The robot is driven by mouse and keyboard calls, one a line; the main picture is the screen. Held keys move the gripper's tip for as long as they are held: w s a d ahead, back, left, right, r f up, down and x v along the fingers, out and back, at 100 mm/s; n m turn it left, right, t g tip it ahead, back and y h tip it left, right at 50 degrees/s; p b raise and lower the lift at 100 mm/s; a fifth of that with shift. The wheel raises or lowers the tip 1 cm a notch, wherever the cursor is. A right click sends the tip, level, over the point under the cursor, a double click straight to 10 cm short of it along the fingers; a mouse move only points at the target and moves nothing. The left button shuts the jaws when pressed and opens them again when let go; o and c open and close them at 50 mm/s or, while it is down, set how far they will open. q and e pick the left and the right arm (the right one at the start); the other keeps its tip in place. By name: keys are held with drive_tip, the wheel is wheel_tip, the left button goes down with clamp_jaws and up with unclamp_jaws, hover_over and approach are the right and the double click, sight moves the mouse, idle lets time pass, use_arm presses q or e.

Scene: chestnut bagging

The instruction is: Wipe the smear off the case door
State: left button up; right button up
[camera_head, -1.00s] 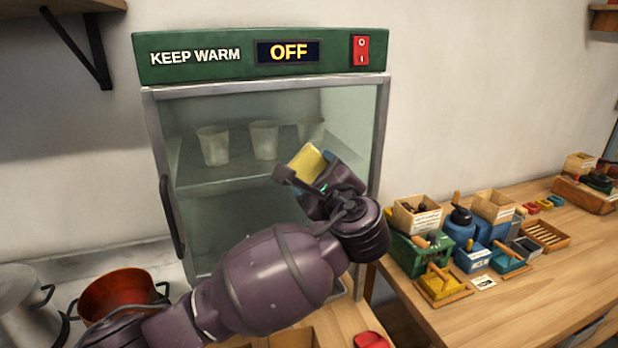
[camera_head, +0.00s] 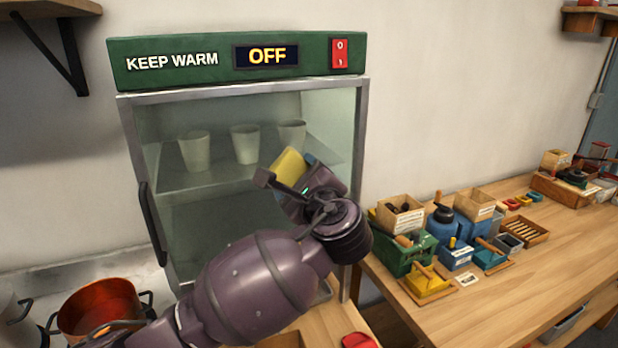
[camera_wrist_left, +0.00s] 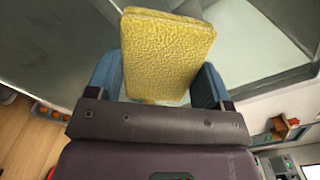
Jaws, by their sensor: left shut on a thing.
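The warming case has a glass door (camera_head: 215,225) in a grey metal frame, with a dark handle on its left side. The door looks shut. I cannot make out a smear on the glass. My left gripper (camera_head: 300,178) is shut on a yellow sponge (camera_head: 287,166) in front of the right half of the door. In the left wrist view the sponge (camera_wrist_left: 168,52) sits between the two blue fingers, its textured face showing. Whether it touches the glass I cannot tell. My right gripper is not in view.
A green header reading KEEP WARM OFF with a red switch (camera_head: 339,54) tops the case. Several pale cups (camera_head: 245,144) stand inside. A copper pot (camera_head: 100,308) is at lower left. A wooden table (camera_head: 520,285) with boxes and tools is on the right.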

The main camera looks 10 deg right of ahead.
sight(243, 182)
use_arm(q)
drive_tip(key=shift+s+a, duration=0.2)
drive_tip(key=shift+a, duration=0.75)
drive_tip(key=shift+s+a, duration=0.2)
drive_tip(key=shift+a, duration=0.7)
drive_tip(key=shift+s+a, duration=0.2)
drive_tip(key=shift+a, duration=0.75)
drive_tip(key=shift+s+a, duration=0.15)
drive_tip(key=shift+a, duration=0.8)
drive_tip(key=shift+s+a, duration=0.15)
drive_tip(key=shift+a, duration=0.8)
drive_tip(key=s+d, duration=0.1)
drive_tip(key=s, duration=0.5)
drive_tip(key=shift+d, duration=0.1)
drive_tip(key=shift+s+d, duration=0.15)
drive_tip(key=shift+s, duration=0.55)
drive_tip(key=shift+s+d, duration=0.15)
drive_tip(key=shift+s, duration=0.55)
